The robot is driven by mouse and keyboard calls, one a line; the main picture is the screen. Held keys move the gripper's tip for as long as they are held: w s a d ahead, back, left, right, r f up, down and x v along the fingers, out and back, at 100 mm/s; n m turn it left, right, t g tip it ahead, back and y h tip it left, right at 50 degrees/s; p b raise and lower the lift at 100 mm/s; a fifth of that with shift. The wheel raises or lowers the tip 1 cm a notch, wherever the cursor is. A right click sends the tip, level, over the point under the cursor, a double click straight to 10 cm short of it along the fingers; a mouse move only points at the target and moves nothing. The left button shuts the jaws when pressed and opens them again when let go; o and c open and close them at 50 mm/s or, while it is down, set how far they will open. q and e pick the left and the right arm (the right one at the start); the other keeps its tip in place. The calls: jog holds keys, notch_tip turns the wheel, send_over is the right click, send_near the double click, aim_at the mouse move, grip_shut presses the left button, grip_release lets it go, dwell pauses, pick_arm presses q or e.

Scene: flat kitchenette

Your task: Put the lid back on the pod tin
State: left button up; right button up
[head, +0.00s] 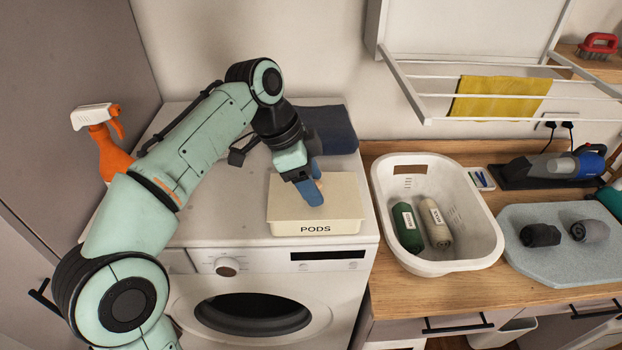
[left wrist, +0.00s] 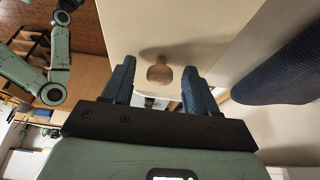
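The cream pod tin (head: 345,226), marked PODS, stands on the washing machine's front right. Its top is covered by a flat cream lid (head: 342,190); I cannot tell whether the lid is fully seated. In the left wrist view the lid (left wrist: 205,30) carries a round wooden knob (left wrist: 158,74). My left gripper (head: 314,184) is over the middle of the lid, pointing down. In the left wrist view its blue fingers (left wrist: 157,80) are apart, one on each side of the knob, with gaps between. My right gripper is not in view.
A dark blue folded cloth (head: 328,130) lies behind the tin. An orange spray bottle (head: 110,150) stands at the left. A drying rack (head: 480,120) juts from the wall above the counter.

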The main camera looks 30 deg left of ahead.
pick_arm(q)
jog(key=p+v, duration=0.2)
jog(key=v, duration=1)
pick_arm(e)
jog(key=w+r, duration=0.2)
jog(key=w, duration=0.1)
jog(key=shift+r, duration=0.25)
pick_arm(q)
jog(key=shift+d, duration=0.1)
